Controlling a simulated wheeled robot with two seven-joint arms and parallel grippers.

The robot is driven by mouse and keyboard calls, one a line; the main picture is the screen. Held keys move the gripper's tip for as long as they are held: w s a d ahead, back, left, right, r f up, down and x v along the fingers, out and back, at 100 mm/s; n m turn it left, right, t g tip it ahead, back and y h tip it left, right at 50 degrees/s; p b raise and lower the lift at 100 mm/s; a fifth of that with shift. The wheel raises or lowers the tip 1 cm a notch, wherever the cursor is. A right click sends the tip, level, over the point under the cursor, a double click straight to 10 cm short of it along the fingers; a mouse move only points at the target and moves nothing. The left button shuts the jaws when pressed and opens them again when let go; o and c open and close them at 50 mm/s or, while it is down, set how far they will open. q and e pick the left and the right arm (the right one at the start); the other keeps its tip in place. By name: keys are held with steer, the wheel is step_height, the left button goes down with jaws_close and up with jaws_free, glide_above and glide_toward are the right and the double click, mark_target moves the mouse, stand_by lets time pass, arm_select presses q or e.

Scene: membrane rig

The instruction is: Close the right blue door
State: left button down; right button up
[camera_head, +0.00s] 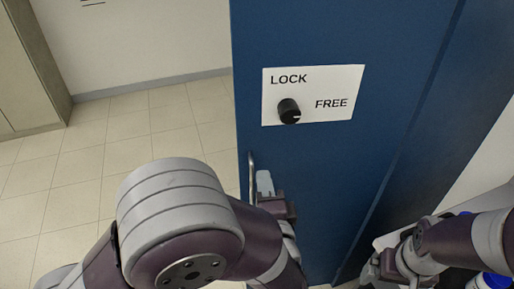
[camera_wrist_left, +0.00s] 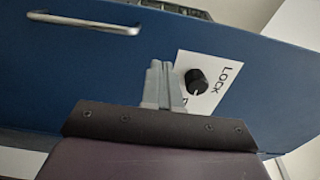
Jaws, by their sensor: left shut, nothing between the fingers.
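The blue door (camera_head: 330,175) stands upright in front of me, and its face fills the middle of the head view. It also fills much of the left wrist view (camera_wrist_left: 70,75). A metal bar handle (camera_head: 251,172) is near its left edge; it also shows in the left wrist view (camera_wrist_left: 85,23). My left gripper (camera_head: 265,183) is shut and empty, beside the handle and close to the door face. In the left wrist view its fingertips (camera_wrist_left: 163,72) are together and apart from the handle. My right gripper (camera_head: 388,266) is low at the right, its fingers unclear.
Another blue panel (camera_head: 455,110) adjoins at the right. Tiled floor (camera_head: 60,185) is clear at the left, near a beige cabinet (camera_head: 30,80). Blue-and-white items (camera_head: 495,281) sit bottom right.

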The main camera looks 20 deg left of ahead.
mark_target(258, 139)
arm_select(q)
steer(key=p+x, duration=0.1)
steer(key=x, duration=0.8)
steer(key=shift+w, duration=0.8)
steer(key=shift+w+a, duration=0.1)
steer(key=shift+a, duration=0.05)
